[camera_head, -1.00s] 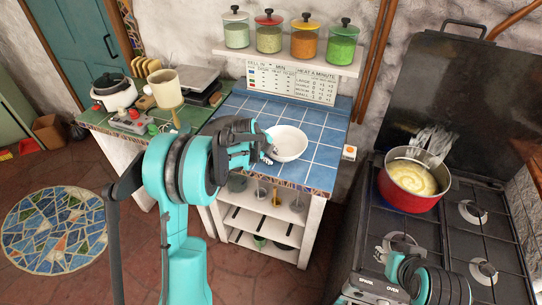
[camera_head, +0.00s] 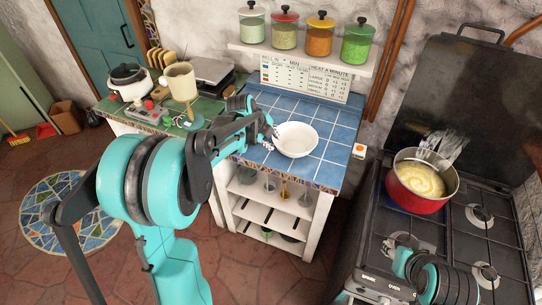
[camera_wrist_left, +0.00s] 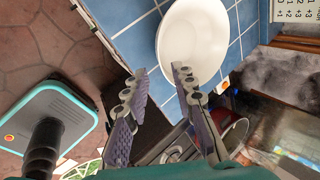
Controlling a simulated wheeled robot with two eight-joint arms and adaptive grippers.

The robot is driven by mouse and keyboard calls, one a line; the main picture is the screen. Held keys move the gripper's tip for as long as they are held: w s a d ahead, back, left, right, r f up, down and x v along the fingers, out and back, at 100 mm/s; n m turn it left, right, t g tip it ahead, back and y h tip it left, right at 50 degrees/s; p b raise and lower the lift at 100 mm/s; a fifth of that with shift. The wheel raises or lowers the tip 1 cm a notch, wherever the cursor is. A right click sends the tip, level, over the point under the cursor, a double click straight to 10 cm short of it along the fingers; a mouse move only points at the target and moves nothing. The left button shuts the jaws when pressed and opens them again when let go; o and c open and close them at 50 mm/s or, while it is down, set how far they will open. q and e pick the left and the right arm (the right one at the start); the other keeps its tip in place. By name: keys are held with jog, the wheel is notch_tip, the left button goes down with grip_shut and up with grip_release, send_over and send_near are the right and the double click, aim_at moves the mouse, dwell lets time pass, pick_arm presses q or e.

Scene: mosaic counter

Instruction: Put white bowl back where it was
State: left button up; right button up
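The white bowl (camera_head: 296,139) sits upright on the blue tiled counter (camera_head: 329,156), near its left-middle part. It also shows large at the top of the left wrist view (camera_wrist_left: 192,42). My left gripper (camera_head: 268,130) is just left of the bowl's rim. In the left wrist view its two fingers (camera_wrist_left: 157,74) are spread apart with nothing held between them, and the right fingertip overlaps the bowl's near rim. I cannot tell whether it touches. My right gripper (camera_head: 394,245) is low over the front of the stove; its fingers are too dark and small to read.
A red pot (camera_head: 421,186) with yellow food stands on the black stove (camera_head: 458,240) at right. A shelf of lidded jars (camera_head: 320,38) hangs above the counter. A beige lamp-like item (camera_head: 180,82) and a cooker (camera_head: 129,82) stand left. Tiles right of the bowl are clear.

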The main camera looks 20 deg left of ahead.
pick_arm(q)
jog(key=s+d+r+n+y, duration=0.1)
jog(key=s+d+r+n, duration=0.2)
jog(key=s+n, duration=0.4)
jog(key=s+d+r+n, duration=0.3)
jog(key=s+r+n, duration=0.1)
jog(key=s, duration=0.5)
jog(key=s+d+f+n+t+y, duration=0.1)
jog(key=s+f+n, duration=0.1)
jog(key=s+n, duration=0.8)
jog(key=shift+s+f+n+t, duration=0.3)
jog(key=shift+s, duration=0.6)
jog(key=shift+d, duration=0.1)
jog(key=shift+f+b, duration=2.65)
